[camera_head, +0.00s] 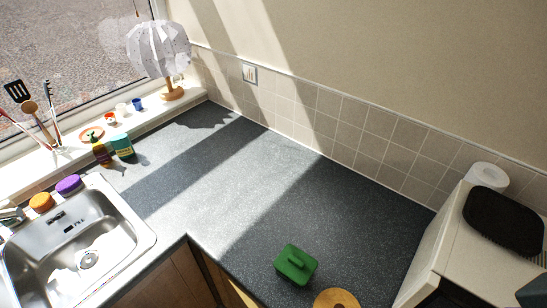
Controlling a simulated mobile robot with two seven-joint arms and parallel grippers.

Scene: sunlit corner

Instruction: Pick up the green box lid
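A green box with a green lid (296,261) stands on the dark speckled countertop (270,205), near its front edge. The lid has a raised block-shaped handle on top and sits on the box. Most of the box body is hidden under the lid. Neither of my grippers can be made out in the head view, and nothing touches the box.
A round wooden board (336,299) lies close to the box at the lower edge. A white appliance (445,240) with a black item (503,218) on top stands to the right. The sink (75,245) is at left. The counter behind the box is clear.

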